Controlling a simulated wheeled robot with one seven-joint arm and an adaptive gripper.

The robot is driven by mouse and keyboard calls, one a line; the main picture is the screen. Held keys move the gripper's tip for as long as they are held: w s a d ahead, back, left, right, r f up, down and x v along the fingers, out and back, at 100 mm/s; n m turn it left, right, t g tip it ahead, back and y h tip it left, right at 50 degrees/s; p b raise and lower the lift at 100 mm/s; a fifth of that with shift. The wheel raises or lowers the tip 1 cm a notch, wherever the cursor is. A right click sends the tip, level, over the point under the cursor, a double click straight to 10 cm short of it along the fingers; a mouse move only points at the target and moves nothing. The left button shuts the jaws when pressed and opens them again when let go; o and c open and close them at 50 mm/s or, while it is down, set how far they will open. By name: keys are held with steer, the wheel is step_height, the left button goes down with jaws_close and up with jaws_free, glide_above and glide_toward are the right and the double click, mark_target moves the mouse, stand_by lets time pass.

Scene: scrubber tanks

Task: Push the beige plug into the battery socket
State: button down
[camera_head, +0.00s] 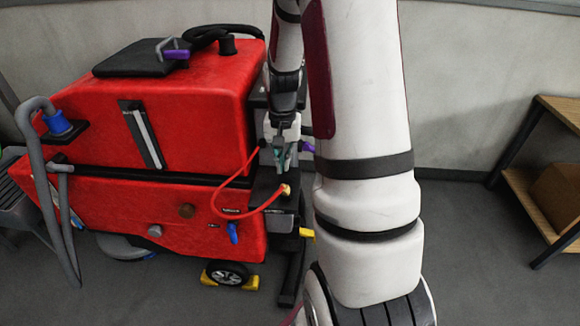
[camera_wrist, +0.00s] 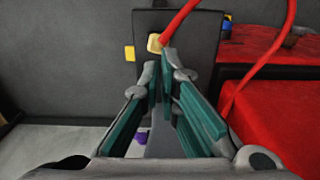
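The beige plug (camera_head: 286,190) is at the end of a red cable (camera_head: 224,212), against the dark block at the right end of the red machine. In the wrist view the plug (camera_wrist: 155,43) sits by the dark panel, just beyond the fingertips. I cannot tell whether it is in a socket; no socket opening shows clearly. My gripper (camera_head: 284,157) is above the plug and apart from it in the head view. In the wrist view my gripper (camera_wrist: 161,72) has its teal-padded fingers a narrow gap apart, with nothing seen between them.
The red scrubber machine (camera_head: 180,120) fills the left side. A yellow part (camera_head: 307,233) and a purple part (camera_head: 306,146) stick out near the dark block. A wooden shelf (camera_head: 545,195) stands at the right. Grey floor is bare between the shelf and my arm.

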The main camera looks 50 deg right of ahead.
mark_target(283, 188)
steer(key=shift+s+a+r, duration=0.15)
steer(key=shift+a+r, duration=0.05)
steer(key=shift+f+b, duration=2.1)
steer(key=shift+f, duration=1.05)
steer(key=shift+f, duration=0.15)
steer(key=shift+f+b, duration=0.3)
steer(key=shift+f, duration=0.05)
steer(key=shift+f, duration=0.25)
steer(key=shift+r+p, duration=1.6)
steer(key=shift+r, duration=1.05)
